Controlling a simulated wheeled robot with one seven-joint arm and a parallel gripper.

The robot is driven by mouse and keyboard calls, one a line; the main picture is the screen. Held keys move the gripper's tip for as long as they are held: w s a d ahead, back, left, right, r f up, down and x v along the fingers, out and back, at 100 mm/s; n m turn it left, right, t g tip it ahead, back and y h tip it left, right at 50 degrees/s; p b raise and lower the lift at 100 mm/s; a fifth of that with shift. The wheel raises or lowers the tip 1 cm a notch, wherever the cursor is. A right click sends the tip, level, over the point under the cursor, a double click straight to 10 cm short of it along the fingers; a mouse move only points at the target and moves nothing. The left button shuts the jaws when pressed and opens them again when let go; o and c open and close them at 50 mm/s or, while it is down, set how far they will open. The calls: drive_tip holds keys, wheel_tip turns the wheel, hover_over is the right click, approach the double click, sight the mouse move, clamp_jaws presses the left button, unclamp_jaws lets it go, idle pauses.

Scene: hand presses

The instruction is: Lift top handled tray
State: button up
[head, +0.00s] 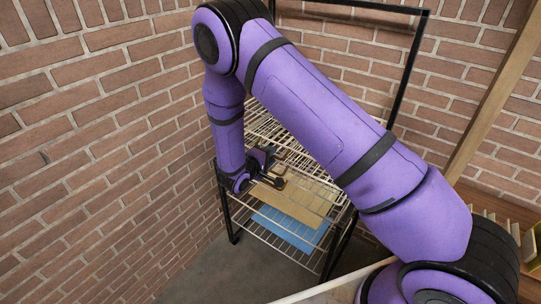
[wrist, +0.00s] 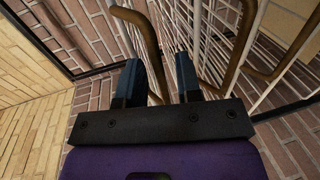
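A wire rack holds a flat tan tray (head: 295,203), with a flat blue tray (head: 288,230) below it. My gripper (head: 276,183) is at the tan tray's upper left edge, small and partly dark in the head view. In the wrist view my gripper (wrist: 160,78) has two dark fingers standing apart. A bent brown rod (wrist: 148,40), which looks like a handle, runs down into the gap between them. I cannot tell whether it touches a finger. A second brown rod (wrist: 241,45) passes beyond the right finger. The tray surface itself is not clear in the wrist view.
White wire shelving (wrist: 215,40) is close to the fingers' right side. In the head view the dark-framed rack (head: 230,222) stands in a corner between brick walls (head: 100,150). A wooden post (head: 495,90) is at the right. My arm hides part of the rack.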

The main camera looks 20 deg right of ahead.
drive_tip(key=shift+w+d+f, duration=0.1)
drive_tip(key=shift+w+d, duration=0.15)
drive_tip(key=shift+d, duration=0.05)
drive_tip(key=shift+c, duration=0.2)
clamp_jaws()
